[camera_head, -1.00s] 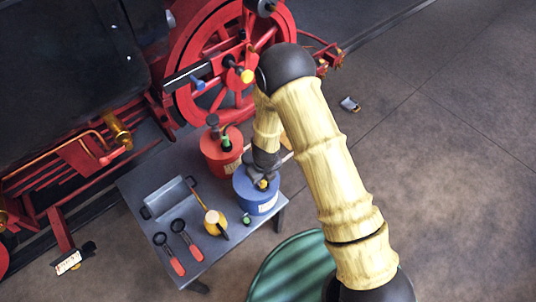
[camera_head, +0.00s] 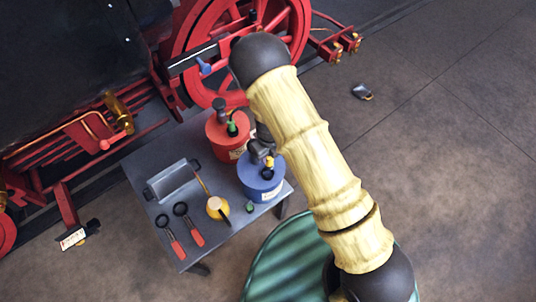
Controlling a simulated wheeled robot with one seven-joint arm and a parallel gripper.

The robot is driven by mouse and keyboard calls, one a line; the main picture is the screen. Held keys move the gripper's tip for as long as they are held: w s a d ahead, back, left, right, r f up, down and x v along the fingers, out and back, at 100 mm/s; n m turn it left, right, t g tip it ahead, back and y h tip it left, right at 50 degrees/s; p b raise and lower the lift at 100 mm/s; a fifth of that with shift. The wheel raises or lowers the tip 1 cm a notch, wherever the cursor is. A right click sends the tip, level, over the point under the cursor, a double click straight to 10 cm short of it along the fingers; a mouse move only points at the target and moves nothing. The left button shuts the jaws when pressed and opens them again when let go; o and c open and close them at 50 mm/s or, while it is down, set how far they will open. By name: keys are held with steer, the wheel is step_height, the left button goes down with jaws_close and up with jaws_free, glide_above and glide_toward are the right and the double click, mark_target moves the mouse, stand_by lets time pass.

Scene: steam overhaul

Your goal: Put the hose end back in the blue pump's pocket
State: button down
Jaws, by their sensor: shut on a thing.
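The blue pump (camera_head: 262,187) is a round blue can with a pale label, standing at the table's right end. My gripper (camera_head: 264,158), dark grey, is over the far part of its lid and mostly hidden by my arm. It is shut on the hose end (camera_head: 269,162), of which a small yellow part shows. A dark round spot on the lid (camera_head: 267,173), just in front of the yellow part, looks like the pocket. I cannot tell whether the hose end touches the lid.
A red pump (camera_head: 228,138) with a green-tipped hose stands close behind. The table (camera_head: 222,245) also holds a grey tray (camera_head: 172,181), two red-handled tools (camera_head: 171,240), a yellow oil can (camera_head: 217,207) and a small green piece (camera_head: 249,207). A red-wheeled locomotive (camera_head: 290,40) borders the far side.

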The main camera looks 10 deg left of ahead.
steer(key=f, duration=0.1)
steer(key=f+b, duration=0.2)
steer(key=shift+s+a, duration=0.15)
steer(key=shift+a, duration=0.1)
steer(key=shift+f+b, duration=0.35)
steer(key=shift+b, duration=0.15)
steer(key=shift+w+f+b, duration=0.15)
steer(key=shift+f+b, duration=0.4)
steer(key=shift+f, duration=0.2)
steer(key=shift+w+f+b, duration=0.1)
steer(key=shift+f+b, duration=0.4)
steer(key=shift+f, duration=0.2)
steer(key=shift+w+d+f, duration=0.1)
steer(key=shift+f, duration=0.1)
steer(key=shift+s+a+f+b, duration=0.2)
steer(key=shift+s+f+b, duration=0.05)
steer(key=shift+f+b, duration=0.15)
steer(key=c, duration=1)
jaws_free()
steer(key=shift+d, duration=0.1)
steer(key=shift+o, duration=0.2)
steer(key=shift+r, duration=0.1)
